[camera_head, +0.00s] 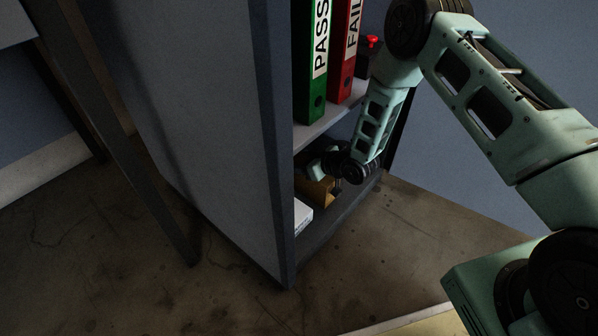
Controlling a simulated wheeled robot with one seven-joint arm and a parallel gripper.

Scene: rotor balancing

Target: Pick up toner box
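My arm reaches into the bottom compartment of the grey cabinet (215,120). My gripper (336,186) is low in there, small and dark, beside a brown-yellow box (317,191). Part of that box is hidden behind my wrist and gripper. I cannot tell whether the fingers touch it or are open or shut. A white box (302,216) lies nearer the front left of the same compartment, partly hidden by the cabinet's side wall. No label reads as toner on either box, so I cannot tell which one is the toner box.
A green PASS binder (312,85) and a red FAIL binder (341,75) stand on the shelf above (325,128). A red-topped item (371,42) is beside them. The cabinet's side wall bounds the left. A table leg (125,130) stands at left; the concrete floor (430,225) in front is clear.

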